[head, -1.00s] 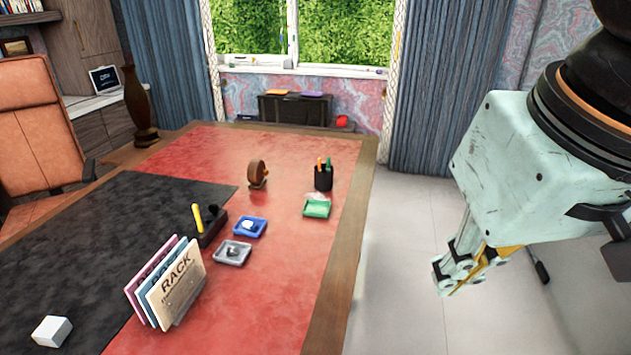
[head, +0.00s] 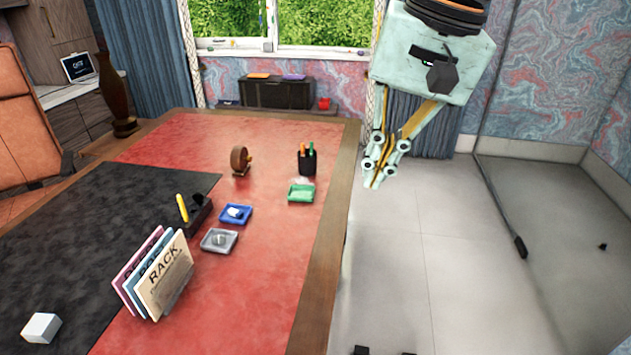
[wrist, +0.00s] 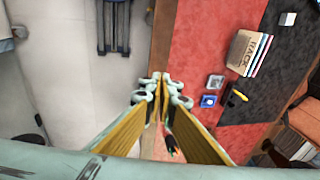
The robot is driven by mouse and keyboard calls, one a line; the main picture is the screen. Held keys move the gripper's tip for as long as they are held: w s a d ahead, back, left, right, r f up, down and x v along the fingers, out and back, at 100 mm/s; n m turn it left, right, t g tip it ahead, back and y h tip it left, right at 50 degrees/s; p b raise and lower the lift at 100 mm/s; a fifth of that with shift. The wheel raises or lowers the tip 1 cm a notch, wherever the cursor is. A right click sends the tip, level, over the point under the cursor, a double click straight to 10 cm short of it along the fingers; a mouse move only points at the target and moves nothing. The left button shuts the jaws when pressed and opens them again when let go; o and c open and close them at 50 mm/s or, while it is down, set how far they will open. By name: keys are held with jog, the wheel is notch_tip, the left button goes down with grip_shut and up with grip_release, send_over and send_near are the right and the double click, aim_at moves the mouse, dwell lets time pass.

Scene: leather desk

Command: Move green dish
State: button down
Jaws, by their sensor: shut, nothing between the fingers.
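The green dish (head: 301,194) is a small square tray on the red desk top near its right edge, just in front of the black pen cup (head: 307,160). Something pale lies at its back edge, too small to tell. My gripper (head: 373,184) is shut and empty, high up and to the right of the dish in the head view, beside the desk edge. In the wrist view my gripper (wrist: 162,80) shows its fingertips together over the wooden edge. The green dish cannot be made out there; the fingers cover part of the desk.
A blue dish (head: 236,214) and a grey dish (head: 219,240) hold small things left of the green one. A wooden round object (head: 240,160), a black holder (head: 201,208) with a yellow marker and a file rack (head: 165,274) stand farther left. Red surface around the green dish is largely clear.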

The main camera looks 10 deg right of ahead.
jog(key=w+d+f+m+y+p, duration=0.1)
jog(key=w+f+m, duration=0.2)
jog(key=w, duration=0.7)
jog(key=w+d+f+m+g+y+p, duration=0.1)
jog(key=w+d+f+m, duration=0.15)
jog(key=w, duration=0.75)
jog(key=w+d+f+m+y+p, duration=0.1)
jog(key=w+f+m, duration=0.25)
jog(key=w, duration=0.75)
jog(key=w+d+f+m+y+p, duration=0.1)
jog(key=w+d+f+m+y, duration=0.2)
jog(key=w+f, duration=0.8)
jog(key=m+y+p, duration=0.1)
jog(key=m+p, duration=0.1)
jog(key=m, duration=0.2)
send_near(322, 195)
jog(key=shift+t, duration=0.4)
jog(key=v, duration=0.5)
jog(key=shift+s+d+f, duration=0.1)
jog(key=shift+s+d, duration=0.15)
jog(key=shift+s, duration=0.1)
jog(key=shift+a, duration=0.1)
